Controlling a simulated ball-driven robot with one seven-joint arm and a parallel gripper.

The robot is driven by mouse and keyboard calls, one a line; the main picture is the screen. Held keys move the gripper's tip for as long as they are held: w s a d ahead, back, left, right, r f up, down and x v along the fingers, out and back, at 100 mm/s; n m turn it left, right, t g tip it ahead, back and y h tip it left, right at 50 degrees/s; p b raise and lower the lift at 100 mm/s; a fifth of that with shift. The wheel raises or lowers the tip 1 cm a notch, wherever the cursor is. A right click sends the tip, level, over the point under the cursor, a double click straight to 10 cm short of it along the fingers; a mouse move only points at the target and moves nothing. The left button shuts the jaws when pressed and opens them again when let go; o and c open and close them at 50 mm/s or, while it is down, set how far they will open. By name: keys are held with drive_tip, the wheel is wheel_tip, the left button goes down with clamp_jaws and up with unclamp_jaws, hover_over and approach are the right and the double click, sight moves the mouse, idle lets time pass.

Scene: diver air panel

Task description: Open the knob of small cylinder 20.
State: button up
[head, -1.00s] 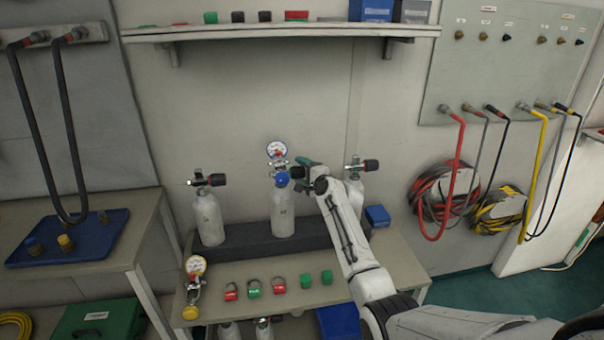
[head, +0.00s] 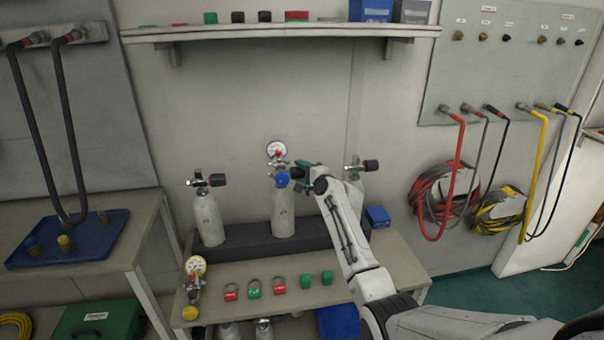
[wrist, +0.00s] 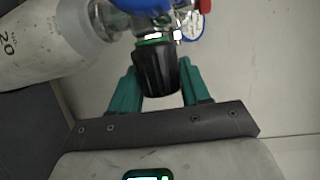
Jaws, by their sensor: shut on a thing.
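Small cylinder 20 (head: 283,212) stands upright in the middle of the dark rack on the bench. It also shows in the wrist view (wrist: 45,45), with "20" printed on its side. A round gauge (head: 276,149) and a blue part sit at its valve. The black ribbed knob (wrist: 156,70), with a green ring at its base, sticks out from the valve. My gripper (wrist: 153,88) has its green fingers on both sides of the knob, shut on it. In the head view my gripper (head: 309,176) hides most of the knob.
Another cylinder (head: 208,218) with a black knob stands to the left, and a third (head: 356,190) stands behind my arm to the right. A gauge with a yellow part (head: 194,275), red and green tags (head: 254,289) and a blue box (head: 378,216) are on the bench.

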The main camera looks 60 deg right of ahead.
drive_tip(key=shift+f+t+h+b, duration=0.3)
drive_tip(key=shift+f+b, duration=0.1)
drive_tip(key=shift+b, duration=2)
drive_tip(key=b, duration=0.3)
drive_tip(key=shift+f+n+t+h, duration=0.15)
drive_tip(key=shift+n+t+h, duration=0.15)
drive_tip(key=shift+n+t, duration=0.1)
drive_tip(key=t+b, duration=0.1)
drive_tip(key=b, duration=0.5)
drive_tip(key=shift+n, duration=0.3)
drive_tip(key=n+t+h+b, duration=0.1)
drive_tip(key=n+t+b, duration=0.1)
drive_tip(key=b, duration=1.5)
drive_tip(key=shift+t, duration=0.9)
drive_tip(key=n+t+b, duration=0.2)
drive_tip(key=b, duration=0.8)
drive_tip(key=shift+t+y, duration=0.3)
drive_tip(key=shift+y, duration=0.1)
drive_tip(key=shift+r+n+t+y+b, duration=0.3)
drive_tip(key=shift+n+t+b, duration=0.3)
drive_tip(key=shift+b, duration=0.5)
drive_tip(key=shift+r+n+t+y+b, duration=0.15)
drive_tip(key=shift+n+t+y+b, duration=0.4)
drive_tip(key=shift+n+b, duration=0.2)
